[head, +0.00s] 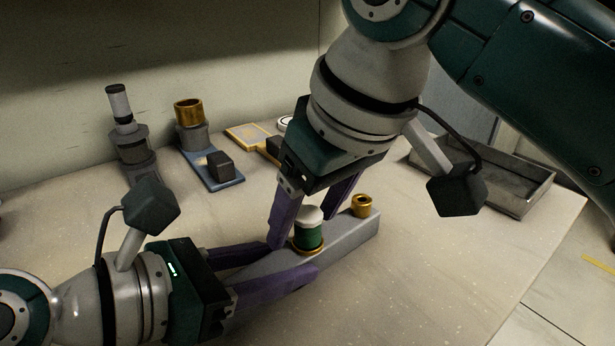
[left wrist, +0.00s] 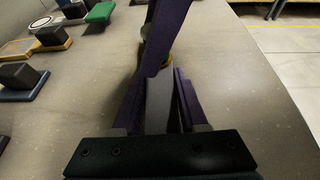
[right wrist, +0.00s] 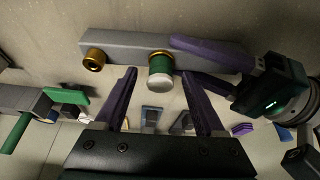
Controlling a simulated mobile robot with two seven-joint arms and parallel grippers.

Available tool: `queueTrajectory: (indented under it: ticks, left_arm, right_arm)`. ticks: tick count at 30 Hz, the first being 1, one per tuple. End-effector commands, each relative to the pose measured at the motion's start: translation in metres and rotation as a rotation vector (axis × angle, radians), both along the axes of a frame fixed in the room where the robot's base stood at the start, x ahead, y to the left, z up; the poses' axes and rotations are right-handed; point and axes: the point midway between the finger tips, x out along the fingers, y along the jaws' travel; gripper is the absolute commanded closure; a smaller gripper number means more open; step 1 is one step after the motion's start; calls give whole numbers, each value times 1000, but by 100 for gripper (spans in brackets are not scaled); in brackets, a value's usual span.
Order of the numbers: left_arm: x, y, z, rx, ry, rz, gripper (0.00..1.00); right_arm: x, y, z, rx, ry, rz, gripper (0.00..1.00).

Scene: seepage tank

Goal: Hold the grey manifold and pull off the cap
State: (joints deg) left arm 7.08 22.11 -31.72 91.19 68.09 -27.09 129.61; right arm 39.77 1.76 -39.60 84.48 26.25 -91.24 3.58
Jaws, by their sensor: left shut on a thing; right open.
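The grey manifold (head: 346,238) is a long block lying on the table, with a brass port (head: 362,205) at its far end. The cap (head: 309,232), green with a white top, sits upright on a brass fitting on the manifold. My left gripper (head: 292,262) is shut on the manifold's near end, one purple finger along each side. My right gripper (head: 307,228) points down from above, open, with a finger on either side of the cap and apart from it. In the right wrist view the cap (right wrist: 160,70) shows between and beyond the fingertips.
A grey tray (head: 500,180) stands at the back right. Along the back are a grey cylinder device (head: 130,140), a brass-topped fitting (head: 190,120), a blue plate with a dark block (head: 215,170) and a yellow plate (head: 248,135). The table front right is clear.

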Motion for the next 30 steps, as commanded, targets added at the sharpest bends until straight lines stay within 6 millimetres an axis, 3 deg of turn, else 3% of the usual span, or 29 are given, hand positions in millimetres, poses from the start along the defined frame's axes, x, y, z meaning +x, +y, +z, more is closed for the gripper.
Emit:
queueTrajectory:
  ticks: [4, 23, 27, 28, 30]
  left_arm:
    - [0, 0, 0, 1, 1, 0, 100]
    - [0, 0, 0, 1, 1, 0, 100]
    - [0, 0, 0, 1, 1, 0, 100]
    - [0, 0, 0, 1, 1, 0, 100]
    - [0, 0, 0, 1, 1, 0, 100]
  right_arm:
    - [0, 0, 0, 0, 0, 0, 29]
    - [0, 0, 0, 0, 0, 0, 100]
    - [0, 0, 0, 0, 0, 0, 100]
    - [0, 0, 0, 0, 0, 0, 68]
    - [0, 0, 0, 0, 0, 0, 76]
